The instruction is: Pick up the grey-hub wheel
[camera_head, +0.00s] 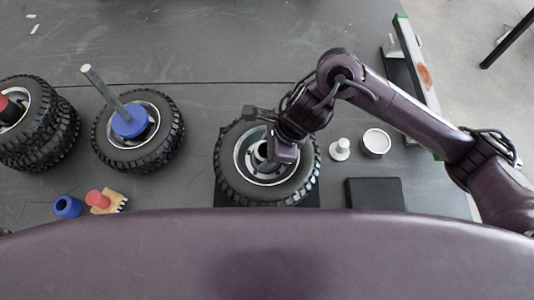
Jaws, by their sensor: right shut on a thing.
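The grey-hub wheel (262,177), a black knobbly tyre with a silver-grey rim and hub, lies flat near the middle of the table on a dark square base. My right gripper (272,150) reaches in from the right and is down at the hub in the middle of this wheel. It is shut on the hub, though my gripper's own body hides the fingertips and part of the rim. My left gripper is not in view.
A wheel with a blue hub and upright metal rod (168,140) lies left. Stacked wheels (58,135) stand at the far left. A blue ring (67,206) and red-topped part (98,199) are in front. A white knob (340,149), round tin (375,142) and black box (375,194) are right.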

